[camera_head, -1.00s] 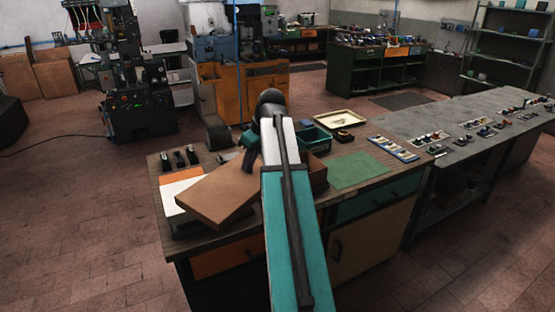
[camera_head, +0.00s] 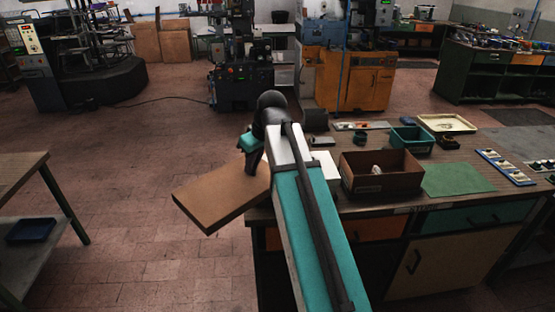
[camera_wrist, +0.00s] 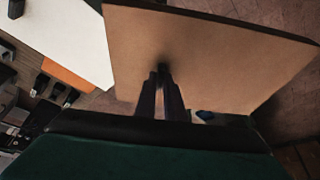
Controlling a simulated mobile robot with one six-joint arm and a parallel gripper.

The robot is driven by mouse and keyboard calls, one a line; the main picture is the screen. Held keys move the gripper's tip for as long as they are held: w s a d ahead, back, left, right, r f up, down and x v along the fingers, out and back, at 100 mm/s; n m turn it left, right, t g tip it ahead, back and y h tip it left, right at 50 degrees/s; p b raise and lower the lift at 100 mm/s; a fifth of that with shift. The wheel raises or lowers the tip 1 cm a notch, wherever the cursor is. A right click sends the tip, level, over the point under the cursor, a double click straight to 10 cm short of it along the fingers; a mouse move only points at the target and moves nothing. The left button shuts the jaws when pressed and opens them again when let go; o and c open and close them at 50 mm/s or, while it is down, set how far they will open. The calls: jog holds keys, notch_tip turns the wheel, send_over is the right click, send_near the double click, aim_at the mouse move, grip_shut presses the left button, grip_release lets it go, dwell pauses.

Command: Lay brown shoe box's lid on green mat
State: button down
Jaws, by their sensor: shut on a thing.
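The brown lid (camera_head: 218,199) hangs tilted in the air, off the left end of the bench, over the floor. My gripper (camera_head: 254,157) is shut on the lid. In the wrist view the lid (camera_wrist: 205,55) fills the upper right and the fingers (camera_wrist: 162,92) meet it at its near part. The brown shoe box (camera_head: 383,182) stands open on the bench with something pale inside. The green mat (camera_head: 457,178) lies flat and bare on the bench, just right of the box.
A green bin (camera_head: 411,140) and a cream tray (camera_head: 446,123) stand behind the box and mat. A blue-and-white tray (camera_head: 505,167) lies right of the mat. A white sheet (camera_head: 325,166) lies left of the box. Another table (camera_head: 20,168) stands at far left.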

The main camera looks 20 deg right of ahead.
aim_at(227, 179)
jog(key=shift+m, duration=0.7)
jog(key=a, duration=0.2)
jog(key=a+f, duration=0.1)
jog(key=a, duration=0.5)
jog(key=shift+s+a+f+b, duration=0.15)
jog(key=shift+a+f+b, duration=0.1)
jog(key=shift+b, duration=0.1)
jog(key=shift+a+m+h, duration=0.15)
jog(key=shift+m+h, duration=0.25)
jog(key=shift+d+m+t+h, duration=0.3)
jog(key=shift+m+h, duration=0.1)
jog(key=shift+m, duration=0.6)
